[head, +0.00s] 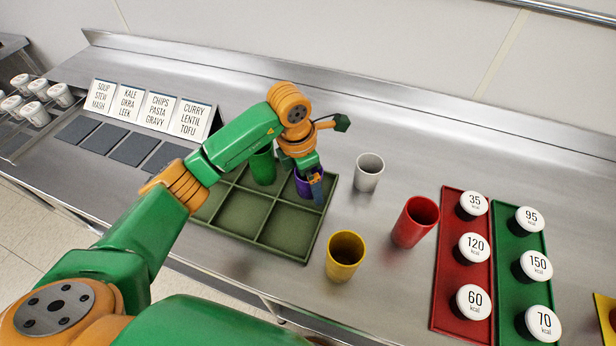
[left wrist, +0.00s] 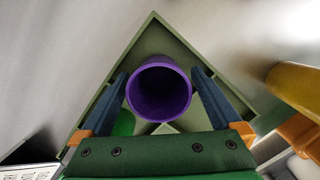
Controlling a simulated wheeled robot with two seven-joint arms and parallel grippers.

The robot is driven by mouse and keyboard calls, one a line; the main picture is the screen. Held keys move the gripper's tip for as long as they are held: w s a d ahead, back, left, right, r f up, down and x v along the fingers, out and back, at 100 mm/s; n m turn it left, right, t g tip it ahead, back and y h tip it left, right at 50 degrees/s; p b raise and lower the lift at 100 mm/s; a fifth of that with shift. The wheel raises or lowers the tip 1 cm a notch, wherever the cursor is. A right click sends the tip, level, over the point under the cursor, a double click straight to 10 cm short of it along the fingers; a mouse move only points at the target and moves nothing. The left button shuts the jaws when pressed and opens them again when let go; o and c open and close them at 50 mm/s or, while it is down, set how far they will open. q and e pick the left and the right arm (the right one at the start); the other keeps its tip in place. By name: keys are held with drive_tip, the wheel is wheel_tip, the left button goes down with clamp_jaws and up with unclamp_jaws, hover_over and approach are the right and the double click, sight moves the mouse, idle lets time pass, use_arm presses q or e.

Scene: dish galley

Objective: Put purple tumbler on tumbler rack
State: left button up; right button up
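The purple tumbler (head: 304,184) is upright at the far right corner compartment of the green tumbler rack (head: 240,212). My left gripper (head: 316,186) comes down over it. In the left wrist view, the purple tumbler (left wrist: 159,92) sits between the two blue fingers of the left gripper (left wrist: 160,85), which close on its sides. The rack's corner (left wrist: 153,22) frames it there. I cannot tell whether its base touches the rack floor. A green tumbler (head: 263,168) stands in the compartment to the left. My right gripper is not in view.
A grey tumbler (head: 368,174), a red tumbler (head: 414,222) and a yellow tumbler (head: 345,255) stand right of the rack. Red (head: 451,205) and green (head: 503,222) trays with white-lidded cups lie further right. Label cards (head: 158,112) stand at the back left.

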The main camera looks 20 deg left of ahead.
use_arm(q)
drive_tip(key=shift+r, duration=0.3)
drive_tip(key=shift+a+r, duration=0.1)
drive_tip(key=shift+r, duration=0.2)
wheel_tip(320, 180, up, 11)
drive_tip(key=s+a, duration=0.1)
drive_tip(key=shift+s+a+r, duration=0.1)
